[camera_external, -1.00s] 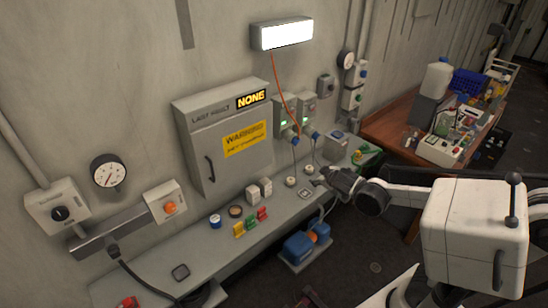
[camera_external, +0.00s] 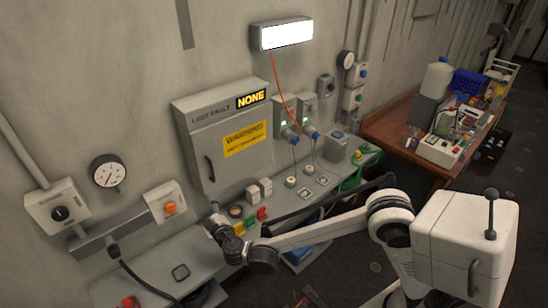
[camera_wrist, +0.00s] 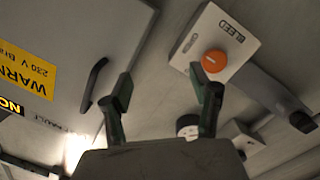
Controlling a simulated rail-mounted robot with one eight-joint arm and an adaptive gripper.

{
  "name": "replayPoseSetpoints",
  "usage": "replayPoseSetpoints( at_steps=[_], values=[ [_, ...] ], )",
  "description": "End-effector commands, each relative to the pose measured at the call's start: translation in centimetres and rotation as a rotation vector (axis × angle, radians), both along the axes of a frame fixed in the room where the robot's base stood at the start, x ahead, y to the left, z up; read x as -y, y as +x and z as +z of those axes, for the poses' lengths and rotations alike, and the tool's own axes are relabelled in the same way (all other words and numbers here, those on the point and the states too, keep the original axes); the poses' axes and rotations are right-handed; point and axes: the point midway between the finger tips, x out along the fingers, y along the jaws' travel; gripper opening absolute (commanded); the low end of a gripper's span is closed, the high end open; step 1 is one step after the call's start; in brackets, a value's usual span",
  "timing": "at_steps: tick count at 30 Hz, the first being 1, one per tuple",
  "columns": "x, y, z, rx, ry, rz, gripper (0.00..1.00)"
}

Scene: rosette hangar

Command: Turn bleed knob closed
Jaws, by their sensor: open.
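The bleed knob (camera_external: 170,207) is an orange round knob on a pale wall box (camera_external: 160,192). In the wrist view the orange knob (camera_wrist: 213,62) sits on the box face, beside a "BLEED" label (camera_wrist: 231,31). My gripper (camera_external: 212,222) is in front of the wall, to the right of the knob and slightly lower in the external view. In the wrist view my gripper (camera_wrist: 163,88) shows two dark, parted fingers with nothing between them. The right finger is just below the knob in the picture; no contact shows. The knob's exact turn angle cannot be read.
A grey cabinet (camera_external: 220,140) with a handle (camera_wrist: 94,84) is close by. A gauge (camera_external: 108,172) and a black-knob box (camera_external: 58,208) are to the left. A bench (camera_external: 150,272) with small items runs below. A cable hangs under the bleed box.

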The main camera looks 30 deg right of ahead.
Motion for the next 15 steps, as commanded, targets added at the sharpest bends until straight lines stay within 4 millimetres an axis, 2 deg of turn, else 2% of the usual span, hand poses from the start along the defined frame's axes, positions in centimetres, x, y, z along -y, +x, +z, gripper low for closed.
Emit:
replayPoseSetpoints(
  at_steps=[1,3,6,11,15],
  values=[
    [-2.9,-1.3,-1.9,0.007,0.026,0.028,0.58],
    [-5.6,-2.6,-3.1,0.015,0.061,0.052,0.58],
    [-8.0,-4.0,-4.0,0.02,0.096,0.075,0.58],
    [-9.2,-4.2,-4.3,0.023,0.114,0.085,0.58],
    [-9.4,-2.6,-4.2,0.023,0.114,0.082,0.58]
  ],
)
